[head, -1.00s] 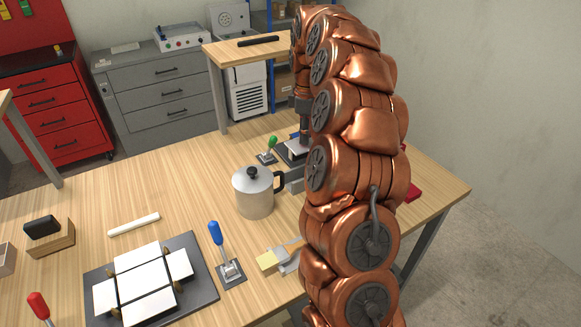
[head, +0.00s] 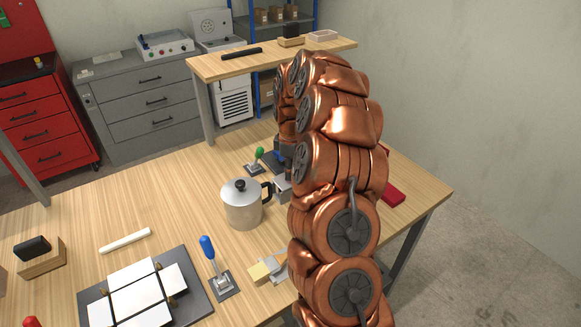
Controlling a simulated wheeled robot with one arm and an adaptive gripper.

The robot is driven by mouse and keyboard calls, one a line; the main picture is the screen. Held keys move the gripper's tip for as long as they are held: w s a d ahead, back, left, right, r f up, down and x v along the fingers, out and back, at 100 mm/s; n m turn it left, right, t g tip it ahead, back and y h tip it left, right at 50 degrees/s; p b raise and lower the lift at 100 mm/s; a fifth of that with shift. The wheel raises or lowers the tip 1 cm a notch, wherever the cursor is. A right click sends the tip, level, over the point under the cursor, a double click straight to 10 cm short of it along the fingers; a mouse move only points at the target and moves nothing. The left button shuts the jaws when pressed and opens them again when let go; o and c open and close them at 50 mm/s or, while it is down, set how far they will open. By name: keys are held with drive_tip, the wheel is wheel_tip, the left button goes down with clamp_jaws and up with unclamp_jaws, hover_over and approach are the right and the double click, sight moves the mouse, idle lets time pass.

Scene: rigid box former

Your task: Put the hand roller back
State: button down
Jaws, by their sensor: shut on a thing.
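My gripper (head: 284,150) is at the far side of the work table (head: 180,205), mostly hidden behind my copper arm links. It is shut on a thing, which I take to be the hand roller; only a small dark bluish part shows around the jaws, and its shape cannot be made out. No other hand roller is clearly visible on the table. A dark plate lies by the green-handled toggle clamp (head: 257,159), just left of the gripper and partly hidden.
A metal pot (head: 242,204) stands close to my arm. A blue-handled clamp (head: 215,270), a brush (head: 266,270), a white stick (head: 125,241), a black block in a wooden holder (head: 33,249) and a board with white panels (head: 200,287) are nearer. The left middle table is clear.

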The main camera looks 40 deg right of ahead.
drive_tip(key=shift+f+b, duration=0.35)
drive_tip(key=c, duration=0.9)
unclamp_jaws()
drive_tip(key=shift+r+p, duration=0.45)
drive_tip(key=shift+r, duration=0.15)
drive_tip(key=shift+w+r+b, duration=0.1)
drive_tip(key=shift+r+b, duration=0.25)
drive_tip(key=shift+b, duration=0.2)
wheel_tip(320, 180, up, 10)
drive_tip(key=b, duration=0.3)
drive_tip(key=shift+f, duration=0.1)
drive_tip(key=shift+r, duration=0.55)
drive_tip(key=shift+a, duration=0.1)
